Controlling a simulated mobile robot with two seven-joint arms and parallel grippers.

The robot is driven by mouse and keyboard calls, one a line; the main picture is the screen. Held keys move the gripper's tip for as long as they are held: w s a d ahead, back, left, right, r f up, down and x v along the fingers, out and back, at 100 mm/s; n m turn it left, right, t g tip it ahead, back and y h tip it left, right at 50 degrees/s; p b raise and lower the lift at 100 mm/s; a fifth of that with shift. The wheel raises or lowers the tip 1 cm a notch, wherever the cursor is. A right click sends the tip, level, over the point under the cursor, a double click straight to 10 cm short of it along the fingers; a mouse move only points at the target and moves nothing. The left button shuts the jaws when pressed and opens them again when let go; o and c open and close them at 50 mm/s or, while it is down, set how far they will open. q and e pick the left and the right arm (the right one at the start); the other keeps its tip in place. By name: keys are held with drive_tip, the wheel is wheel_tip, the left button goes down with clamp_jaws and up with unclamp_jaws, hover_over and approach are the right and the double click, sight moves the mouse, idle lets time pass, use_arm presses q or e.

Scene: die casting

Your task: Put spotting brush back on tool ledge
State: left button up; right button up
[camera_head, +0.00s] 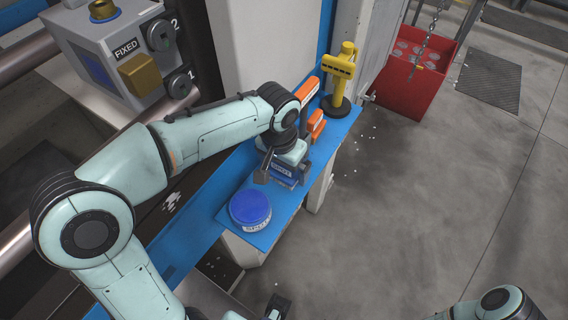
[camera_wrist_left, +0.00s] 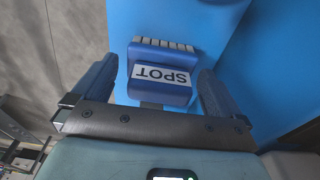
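The spotting brush, a blue block with a white SPOT label and a row of pale bristles, shows in the left wrist view (camera_wrist_left: 160,85) and small in the head view (camera_head: 283,169). It is over the blue tool ledge (camera_head: 288,207); whether it rests on it I cannot tell. My left gripper (camera_wrist_left: 158,78) has its blue fingers on either side of the brush, with narrow gaps visible. In the head view this gripper (camera_head: 280,172) points down at the ledge. Of my right arm, a link shows at the lower right; a dark piece at the bottom edge may be its gripper.
A blue-lidded tub (camera_head: 250,209) stands on the ledge's near end. Orange tools (camera_head: 314,122) and a yellow tool on a black base (camera_head: 340,80) stand farther along it. A red bin (camera_head: 412,80) is on the floor beyond. The floor right of the ledge is mostly clear.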

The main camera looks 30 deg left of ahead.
sight(281, 175)
use_arm(q)
wheel_tip(281, 175, up, 12)
drive_tip(key=s+p, duration=0.1)
drive_tip(key=p, duration=0.1)
drive_tip(key=shift+s, duration=0.25)
idle(0.7)
